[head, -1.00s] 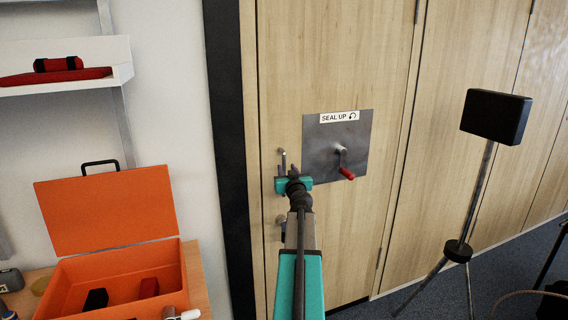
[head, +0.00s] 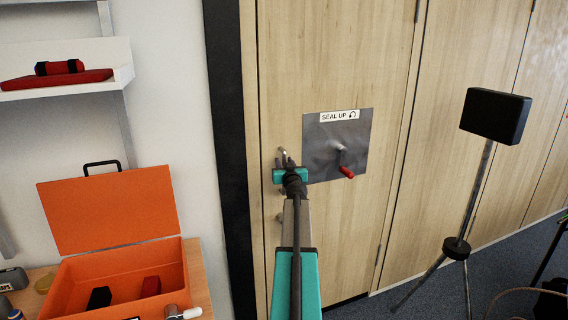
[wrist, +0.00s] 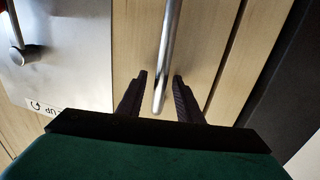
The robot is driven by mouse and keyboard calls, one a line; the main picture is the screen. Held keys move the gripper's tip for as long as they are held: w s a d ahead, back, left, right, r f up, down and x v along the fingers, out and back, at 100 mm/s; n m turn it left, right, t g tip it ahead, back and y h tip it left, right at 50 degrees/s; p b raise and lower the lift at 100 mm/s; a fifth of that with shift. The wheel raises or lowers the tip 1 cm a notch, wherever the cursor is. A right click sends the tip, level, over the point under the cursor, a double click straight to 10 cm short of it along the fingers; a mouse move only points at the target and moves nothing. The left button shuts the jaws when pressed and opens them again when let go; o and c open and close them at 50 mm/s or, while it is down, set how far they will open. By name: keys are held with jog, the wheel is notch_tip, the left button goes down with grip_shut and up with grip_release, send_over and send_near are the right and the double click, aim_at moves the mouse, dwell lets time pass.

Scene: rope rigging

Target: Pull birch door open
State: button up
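The birch door (head: 335,60) is a pale wood panel and looks closed. Its metal bar handle (head: 283,152) is near the left edge, and it also shows in the wrist view (wrist: 168,45). My gripper (head: 286,162) is at the handle in the head view, partly hidden by its own wrist. In the wrist view my gripper (wrist: 160,76) is open, with one dark finger on each side of the bar. Gaps show between the bar and both fingers. The depth of the bar between the fingers is hard to tell.
A grey plate (head: 322,162) labelled "SEAL UP" with a red-handled crank (head: 345,170) is right of the handle. A black panel on a tripod (head: 495,115) stands at right. An open orange case (head: 110,210) is at left, below a white shelf (head: 110,82).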

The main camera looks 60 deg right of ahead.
grip_shut()
jog(key=shift+a, duration=0.1)
